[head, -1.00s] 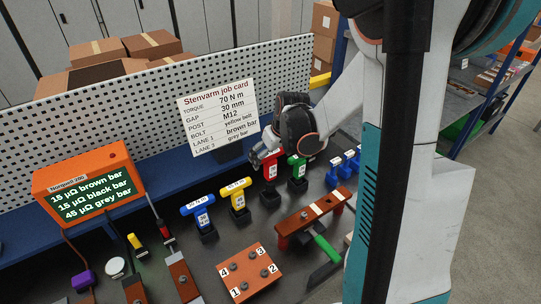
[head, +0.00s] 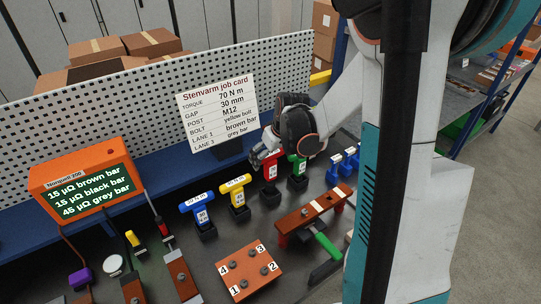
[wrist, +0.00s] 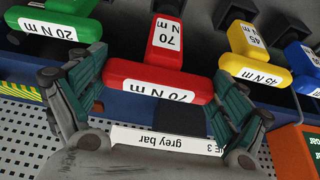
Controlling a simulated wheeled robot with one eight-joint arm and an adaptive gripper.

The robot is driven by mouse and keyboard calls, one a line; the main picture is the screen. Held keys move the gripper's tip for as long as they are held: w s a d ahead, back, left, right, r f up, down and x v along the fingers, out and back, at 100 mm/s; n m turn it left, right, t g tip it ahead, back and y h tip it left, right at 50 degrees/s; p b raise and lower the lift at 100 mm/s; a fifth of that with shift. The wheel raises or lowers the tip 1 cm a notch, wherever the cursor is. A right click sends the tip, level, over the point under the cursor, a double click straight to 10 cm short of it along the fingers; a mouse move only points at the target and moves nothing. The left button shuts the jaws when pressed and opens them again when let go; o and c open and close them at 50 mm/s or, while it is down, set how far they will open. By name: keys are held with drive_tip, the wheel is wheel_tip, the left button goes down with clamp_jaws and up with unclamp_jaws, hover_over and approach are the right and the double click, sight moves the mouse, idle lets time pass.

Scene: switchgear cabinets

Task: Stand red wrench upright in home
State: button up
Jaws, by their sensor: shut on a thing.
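The red wrench (head: 270,170), a T-shape marked 70 N m, stands upright at a black holder (head: 270,197) in the row of wrenches. Whether it is fully seated I cannot tell. In the wrist view its red crossbar (wrist: 150,79) lies between my two fingers, with the stem running away from me. My gripper (head: 264,157) is shut on this crossbar from above, and it fills the wrist view's lower part (wrist: 160,85). The gripper partly hides the wrench's top in the head view.
A green wrench (head: 298,166) stands close right of the red one, and a yellow wrench (head: 237,190) and blue wrench (head: 199,206) stand left. The job card (head: 218,112) is close behind. A copper bar assembly (head: 310,212) and numbered plate (head: 248,272) lie in front.

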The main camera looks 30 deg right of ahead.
sight(271, 167)
drive_tip(key=shift+f+b, duration=2.2)
drive_tip(key=shift+f, duration=0.4)
drive_tip(key=o, duration=1.2)
drive_tip(key=shift+o, duration=0.2)
drive_tip(key=v, duration=1.2)
drive_tip(key=shift+r, duration=0.1)
